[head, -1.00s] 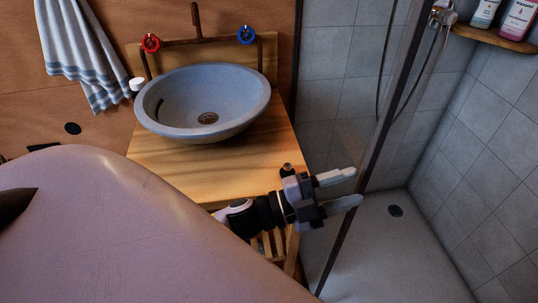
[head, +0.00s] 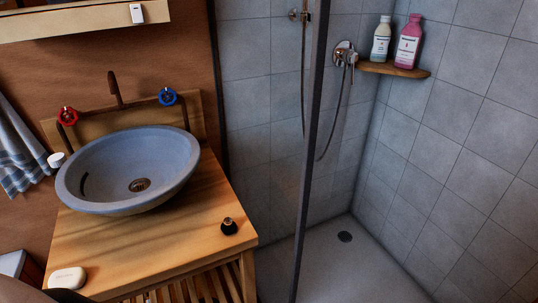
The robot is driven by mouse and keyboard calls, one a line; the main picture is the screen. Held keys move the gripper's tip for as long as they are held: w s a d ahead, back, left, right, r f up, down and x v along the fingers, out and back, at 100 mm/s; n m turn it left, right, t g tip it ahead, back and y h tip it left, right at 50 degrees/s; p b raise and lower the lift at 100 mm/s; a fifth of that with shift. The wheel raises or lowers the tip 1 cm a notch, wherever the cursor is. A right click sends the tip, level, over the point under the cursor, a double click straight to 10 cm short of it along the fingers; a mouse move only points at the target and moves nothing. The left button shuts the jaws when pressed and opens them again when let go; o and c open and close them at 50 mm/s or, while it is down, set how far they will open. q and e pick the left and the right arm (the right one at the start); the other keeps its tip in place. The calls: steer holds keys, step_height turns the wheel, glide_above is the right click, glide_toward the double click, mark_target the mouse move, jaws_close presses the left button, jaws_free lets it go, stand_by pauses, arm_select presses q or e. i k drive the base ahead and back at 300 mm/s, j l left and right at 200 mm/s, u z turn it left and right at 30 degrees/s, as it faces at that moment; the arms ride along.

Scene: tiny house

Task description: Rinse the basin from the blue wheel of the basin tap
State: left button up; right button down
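The grey round basin (head: 112,165) stands on a wooden counter in the head view, with a dark drain at its bottom. The tap is a dark brown pipe whose upright spout (head: 115,90) rises behind the basin. The blue wheel (head: 167,97) is on the right of the tap, behind the basin's right rear rim. The red wheel (head: 67,116) is on the left. No water shows at the spout or in the basin. Neither of my grippers is in view.
The counter (head: 165,245) holds a white soap bar (head: 67,278) at front left and a small dark bottle (head: 229,226) at right. A towel (head: 18,150) hangs at left. A shower panel edge (head: 315,150) stands right of the counter. Bottles (head: 381,40) sit on a corner shelf.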

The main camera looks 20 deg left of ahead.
mark_target(167, 96)
steer(key=u, duration=1.2)
